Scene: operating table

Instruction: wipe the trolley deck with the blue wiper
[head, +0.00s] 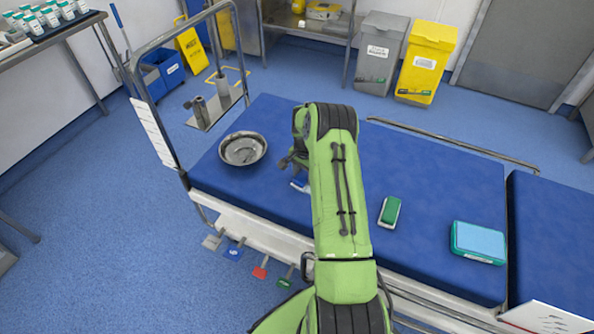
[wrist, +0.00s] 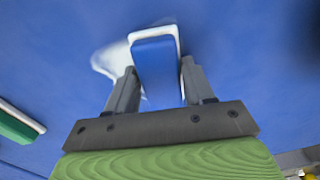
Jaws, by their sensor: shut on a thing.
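The blue wiper (wrist: 155,65), a blue block with a white edge, stands between my gripper's fingers (wrist: 158,88) in the wrist view. My gripper is shut on it. In the head view my green arm hides most of the gripper, and only a small blue and white part of the wiper (head: 299,185) shows beside it. The wiper is over the blue trolley deck (head: 435,175), and I cannot tell whether it touches. A whitish patch (wrist: 108,62) shows on the deck just left of the wiper in the wrist view.
A steel bowl (head: 242,149) lies left of my arm on the deck. A green wiper (head: 390,211) and a teal box with a light blue top (head: 478,242) lie to the right. A metal rail frame (head: 160,110) rises at the deck's left end.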

